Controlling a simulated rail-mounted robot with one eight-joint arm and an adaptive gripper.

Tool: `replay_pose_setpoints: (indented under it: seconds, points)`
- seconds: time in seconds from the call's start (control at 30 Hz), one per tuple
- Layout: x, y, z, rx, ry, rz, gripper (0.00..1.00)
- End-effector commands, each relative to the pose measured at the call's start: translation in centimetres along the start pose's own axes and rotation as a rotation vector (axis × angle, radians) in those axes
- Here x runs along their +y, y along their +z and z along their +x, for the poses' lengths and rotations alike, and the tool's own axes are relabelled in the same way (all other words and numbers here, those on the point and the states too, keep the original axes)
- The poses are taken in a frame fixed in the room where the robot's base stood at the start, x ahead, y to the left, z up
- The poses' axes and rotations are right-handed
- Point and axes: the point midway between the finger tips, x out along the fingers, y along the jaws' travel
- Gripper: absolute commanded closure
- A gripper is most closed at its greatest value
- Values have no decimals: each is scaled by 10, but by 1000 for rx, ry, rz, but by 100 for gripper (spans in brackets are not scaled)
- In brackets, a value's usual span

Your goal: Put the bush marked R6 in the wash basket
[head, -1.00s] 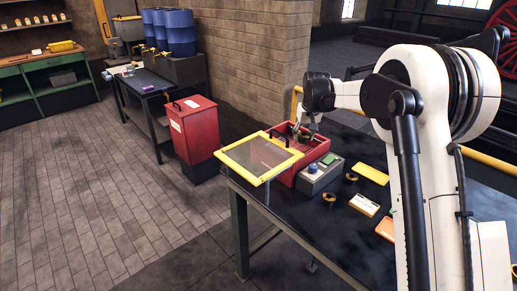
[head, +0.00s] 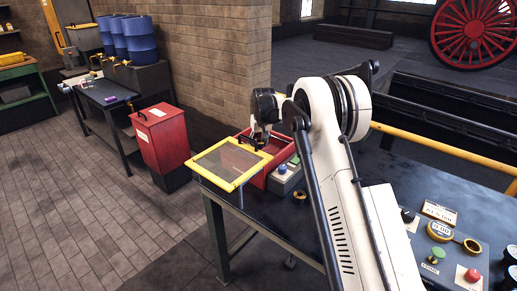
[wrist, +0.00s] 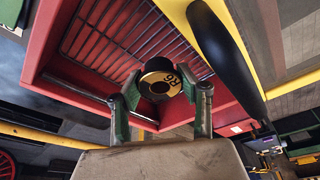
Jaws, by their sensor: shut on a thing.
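My gripper (wrist: 163,92) is shut on a dark round bush (wrist: 157,82) with a tan label. The label is seen turned over and appears to read R6. The wash basket (wrist: 100,35), a dark wire grid, lies inside the red tank (wrist: 45,50). In the wrist view the bush overlaps the near edge of the grid; its height above it is unclear. In the head view my gripper (head: 259,139) is at the red tank (head: 284,177), and the bush cannot be made out there.
The tank's yellow-framed lid (head: 205,175) stands open on its left side; its frame and a black handle (wrist: 225,45) show close by. A grey control box (head: 287,180) sits right of the tank. A ring (head: 300,192) lies on the dark bench.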

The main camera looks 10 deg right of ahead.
Motion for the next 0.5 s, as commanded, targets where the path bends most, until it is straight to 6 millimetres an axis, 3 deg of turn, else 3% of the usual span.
replay_pose_setpoints:
  seconds: [0.23,0.5]
  points:
    - [0,8,28,0,0,0,100]
    - [0,8,30,0,0,0,100]
